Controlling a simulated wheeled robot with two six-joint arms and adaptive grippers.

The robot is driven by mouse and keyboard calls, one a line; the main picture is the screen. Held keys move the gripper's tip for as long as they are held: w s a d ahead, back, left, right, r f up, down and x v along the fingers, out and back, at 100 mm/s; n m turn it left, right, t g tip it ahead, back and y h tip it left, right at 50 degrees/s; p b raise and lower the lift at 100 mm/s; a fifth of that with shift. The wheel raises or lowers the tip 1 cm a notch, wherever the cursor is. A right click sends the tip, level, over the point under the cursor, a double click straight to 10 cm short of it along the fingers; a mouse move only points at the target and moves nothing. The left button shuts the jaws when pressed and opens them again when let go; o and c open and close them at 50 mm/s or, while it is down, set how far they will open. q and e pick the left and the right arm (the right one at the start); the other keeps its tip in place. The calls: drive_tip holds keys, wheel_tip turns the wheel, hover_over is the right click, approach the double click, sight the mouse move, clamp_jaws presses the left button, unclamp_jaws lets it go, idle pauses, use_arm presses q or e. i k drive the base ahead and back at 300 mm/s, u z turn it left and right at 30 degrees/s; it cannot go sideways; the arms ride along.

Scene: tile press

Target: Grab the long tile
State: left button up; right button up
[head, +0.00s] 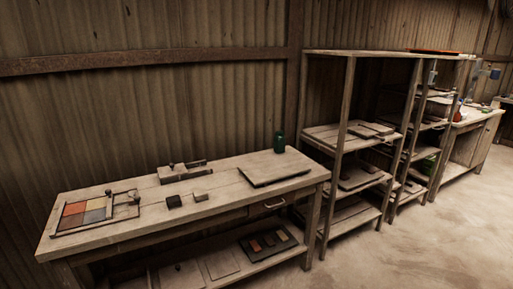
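Neither of my grippers is in view. A framed set of square tiles (86,211) in orange, yellow, dark red and grey lies at the left end of a wooden workbench (228,197). A dark tray (286,238) holding a few narrow reddish and tan tiles sits on the bench's lower shelf, toward the right. I cannot tell which piece is the long tile. A dark small block (173,201) and a lighter small block (201,197) lie near the middle of the bench top. Wooden bars with a knob (182,172) lie behind them.
Wooden shelves (347,135) with boards stand right of the bench. Another table (470,118) is farther right. The floor (430,235) at front right is clear.

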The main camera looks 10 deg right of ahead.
sight(364, 168)
drive_tip(key=z, duration=0.6)
drive_tip(key=i, duration=1.6)
drive_tip(key=z, duration=0.7)
drive_tip(key=i, duration=0.4)
drive_tip(key=z, duration=1.2)
drive_tip(key=i, duration=4.45)
drive_tip(key=u, duration=2.4)
